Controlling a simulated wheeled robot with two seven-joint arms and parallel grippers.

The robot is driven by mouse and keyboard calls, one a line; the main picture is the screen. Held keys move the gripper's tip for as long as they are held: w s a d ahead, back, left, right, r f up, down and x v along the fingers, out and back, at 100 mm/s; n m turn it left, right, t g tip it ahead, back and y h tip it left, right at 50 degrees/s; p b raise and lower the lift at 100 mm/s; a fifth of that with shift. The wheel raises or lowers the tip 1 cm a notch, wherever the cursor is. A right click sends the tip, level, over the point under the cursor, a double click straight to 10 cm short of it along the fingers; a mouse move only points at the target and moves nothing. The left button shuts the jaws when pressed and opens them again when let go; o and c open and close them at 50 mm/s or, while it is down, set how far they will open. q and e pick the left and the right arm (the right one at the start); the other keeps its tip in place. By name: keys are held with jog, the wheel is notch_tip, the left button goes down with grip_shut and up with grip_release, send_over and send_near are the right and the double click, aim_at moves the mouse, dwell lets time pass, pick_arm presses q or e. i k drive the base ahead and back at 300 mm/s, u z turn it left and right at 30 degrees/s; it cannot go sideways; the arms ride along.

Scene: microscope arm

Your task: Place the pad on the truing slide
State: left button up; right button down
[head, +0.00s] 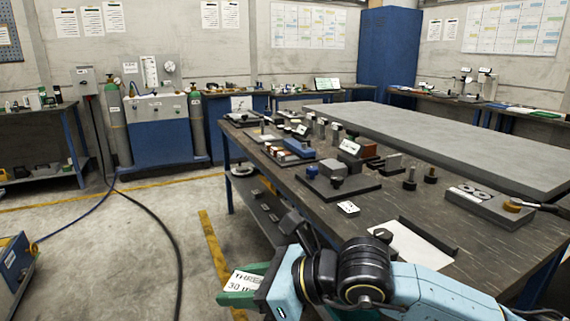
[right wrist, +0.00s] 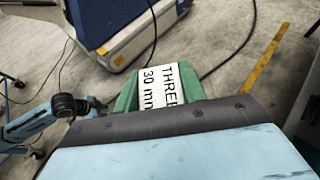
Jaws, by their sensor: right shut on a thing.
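My right gripper (head: 240,290) hangs off the near edge of the bench, over the floor. Its green fingers are shut on a white labelled piece (right wrist: 158,87), whose printing starts "THRE" and "30 m". I cannot tell from its look whether this is the pad.
The dark bench top (head: 385,205) bears several small blocks and posts. A white sheet with a dark raised edge (head: 412,243) lies near the front, beside my right arm. A large grey slab (head: 450,145) fills the back. The floor left of the bench has cables.

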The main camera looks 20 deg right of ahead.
aim_at(333, 163)
jog(key=u, duration=0.55)
jog(key=i, duration=2.75)
jog(key=z, duration=3.15)
jog(key=i, duration=0.1)
jog(key=u, duration=0.35)
